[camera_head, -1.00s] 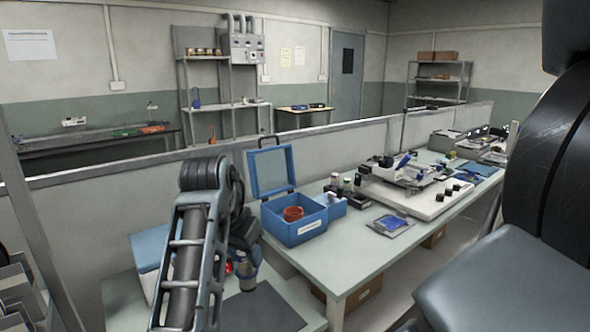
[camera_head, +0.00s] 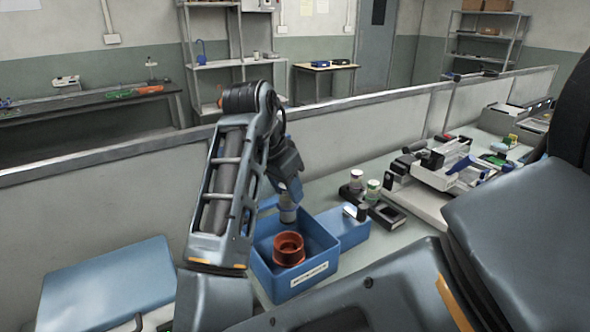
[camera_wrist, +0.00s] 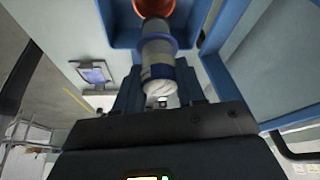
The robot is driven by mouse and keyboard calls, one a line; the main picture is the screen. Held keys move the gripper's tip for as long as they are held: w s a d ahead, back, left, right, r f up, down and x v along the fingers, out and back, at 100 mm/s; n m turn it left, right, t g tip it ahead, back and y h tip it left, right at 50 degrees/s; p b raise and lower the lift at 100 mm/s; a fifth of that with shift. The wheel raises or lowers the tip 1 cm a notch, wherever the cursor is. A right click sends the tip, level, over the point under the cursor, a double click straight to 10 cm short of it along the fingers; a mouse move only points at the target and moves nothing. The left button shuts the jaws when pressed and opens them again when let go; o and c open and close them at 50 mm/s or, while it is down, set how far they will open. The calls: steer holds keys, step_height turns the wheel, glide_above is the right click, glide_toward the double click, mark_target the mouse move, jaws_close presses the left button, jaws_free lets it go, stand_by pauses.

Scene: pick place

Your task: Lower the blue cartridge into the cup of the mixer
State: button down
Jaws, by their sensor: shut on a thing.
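My gripper (camera_head: 290,186) points down over the open blue mixer box (camera_head: 321,262) and is shut on the cartridge (camera_head: 287,209). In the wrist view the cartridge (camera_wrist: 158,56) is a pale grey cylinder with a blue band, held between the fingers (camera_wrist: 158,88). The orange-brown round cup (camera_head: 289,250) stands inside the box and is empty as far as I see. The cartridge's lower end appears above the cup's rim, apart from it. In the wrist view the cup (camera_wrist: 153,7) shows just past the cartridge's end. My arm hides most of the raised lid.
A blue side housing (camera_head: 346,231) adjoins the box on its right. Small jars (camera_head: 373,190) and dark blocks (camera_head: 386,215) stand beyond it. A white bench device (camera_head: 440,172) is farther right. A low partition (camera_head: 345,130) runs behind the table. A light-blue surface (camera_head: 110,290) lies to the left.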

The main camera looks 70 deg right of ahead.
mark_target(288, 223)
steer(key=shift+d, duration=0.2)
steer(key=shift+f+b, duration=2.6)
steer(key=shift+f, duration=0.45)
steer(key=shift+a+f+b, duration=0.1)
steer(key=shift+f+b, duration=1.35)
steer(key=shift+f, duration=0.6)
steer(key=c, duration=0.6)
jaws_free()
steer(key=c, duration=0.3)
steer(key=shift+c, duration=0.2)
steer(key=shift+r, duration=0.1)
